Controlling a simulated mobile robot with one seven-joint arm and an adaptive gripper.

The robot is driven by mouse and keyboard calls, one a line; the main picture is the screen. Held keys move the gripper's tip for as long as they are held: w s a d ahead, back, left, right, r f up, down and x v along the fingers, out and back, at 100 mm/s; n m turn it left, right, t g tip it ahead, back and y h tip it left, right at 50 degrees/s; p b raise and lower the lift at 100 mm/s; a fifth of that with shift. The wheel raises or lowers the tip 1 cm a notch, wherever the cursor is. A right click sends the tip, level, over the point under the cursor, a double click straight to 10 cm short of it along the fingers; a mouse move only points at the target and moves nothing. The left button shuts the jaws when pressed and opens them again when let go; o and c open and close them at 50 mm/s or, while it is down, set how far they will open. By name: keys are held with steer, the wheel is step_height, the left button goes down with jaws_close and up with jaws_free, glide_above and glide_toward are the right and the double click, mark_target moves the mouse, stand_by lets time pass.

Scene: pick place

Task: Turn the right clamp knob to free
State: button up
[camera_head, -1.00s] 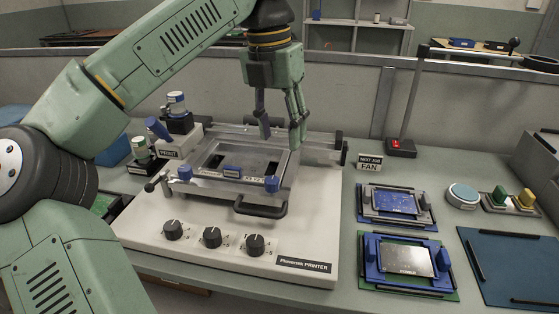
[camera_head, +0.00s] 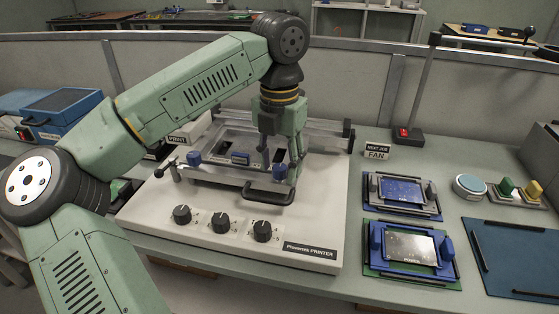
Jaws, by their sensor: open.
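The right clamp knob (camera_head: 280,171) is a small blue knob at the front right corner of the printer's frame (camera_head: 225,176), partly hidden by my gripper. My gripper (camera_head: 279,166) is open and points down. Its two fingers are at the right clamp knob, one on each side in the picture; I cannot tell whether they touch it. The left clamp knob (camera_head: 194,158) is blue and stands clear at the frame's front left corner. The knob's turn position cannot be made out.
The white printer (camera_head: 290,235) has three black dials along its front and a black handle (camera_head: 268,194) close below my gripper.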

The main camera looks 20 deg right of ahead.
steer(key=shift+c, duration=0.5)
jaws_close()
